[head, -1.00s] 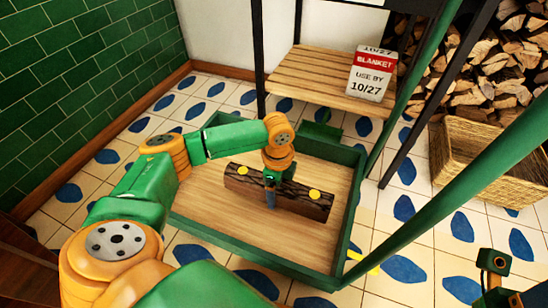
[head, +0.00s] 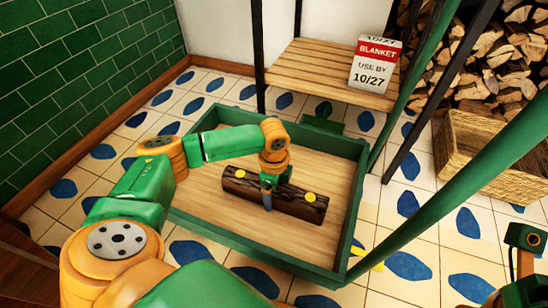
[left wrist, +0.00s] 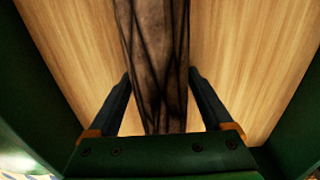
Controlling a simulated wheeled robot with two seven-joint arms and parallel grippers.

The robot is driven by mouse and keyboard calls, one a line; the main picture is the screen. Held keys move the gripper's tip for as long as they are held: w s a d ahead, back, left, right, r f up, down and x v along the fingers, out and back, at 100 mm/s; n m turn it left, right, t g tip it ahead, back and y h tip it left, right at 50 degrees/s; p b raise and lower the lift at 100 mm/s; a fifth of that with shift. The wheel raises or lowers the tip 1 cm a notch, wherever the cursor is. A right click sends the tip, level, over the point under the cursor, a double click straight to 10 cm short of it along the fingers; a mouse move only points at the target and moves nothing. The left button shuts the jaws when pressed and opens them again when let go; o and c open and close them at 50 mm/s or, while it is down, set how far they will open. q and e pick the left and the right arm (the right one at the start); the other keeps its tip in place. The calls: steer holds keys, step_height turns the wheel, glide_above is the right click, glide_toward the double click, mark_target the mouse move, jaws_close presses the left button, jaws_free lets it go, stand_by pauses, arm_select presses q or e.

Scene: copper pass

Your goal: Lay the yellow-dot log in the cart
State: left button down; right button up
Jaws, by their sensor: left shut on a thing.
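The yellow-dot log (head: 292,200) is dark, bark-covered, with two yellow dots on its top. It lies level within the walls of the green cart (head: 250,254), over its pale wooden floor. I cannot tell for sure whether its underside touches that floor. My left gripper (head: 267,190) points down and is shut on the log near its middle. In the left wrist view the log (left wrist: 155,60) runs between the two dark fingers. Part of my right arm shows at the lower right edge; its jaw state is unclear.
A slatted wooden shelf (head: 310,70) behind the cart holds a white and red blanket sign (head: 375,68). A wicker basket (head: 490,160) stands at the right, before stacked firewood (head: 500,50). Green cart handle bars rise at the right. Bare cart floor surrounds the log.

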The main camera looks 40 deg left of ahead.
arm_select(q)
jaws_free()
steer(key=shift+r, duration=0.1)
